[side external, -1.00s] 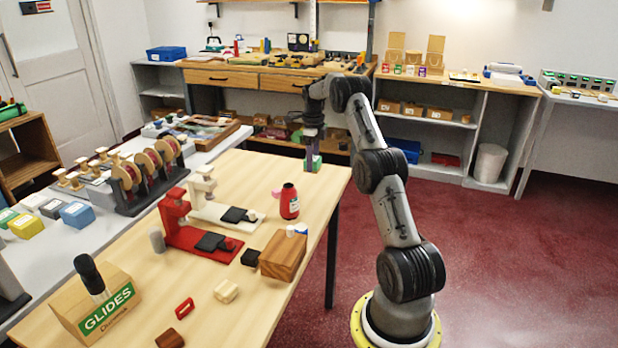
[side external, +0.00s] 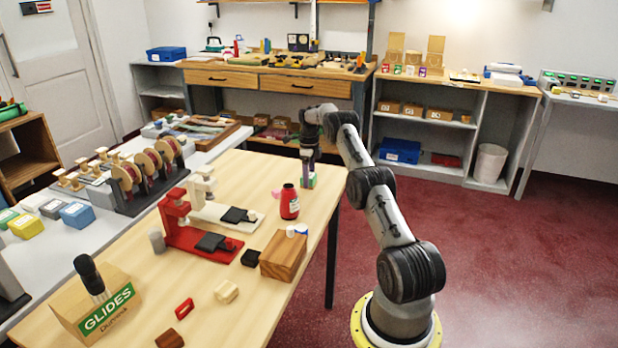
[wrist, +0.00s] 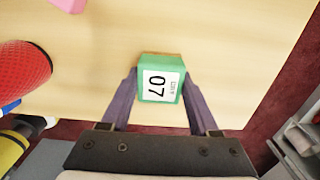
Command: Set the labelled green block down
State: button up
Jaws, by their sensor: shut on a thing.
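I cannot tell whether the block's underside touches the table.
The table's right edge is near. Bare wood lies behind the bottle.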

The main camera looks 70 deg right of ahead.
jog(key=shift+f, duration=0.15)
jog(key=o, duration=1.4)
jog(key=shift+c, duration=0.2)
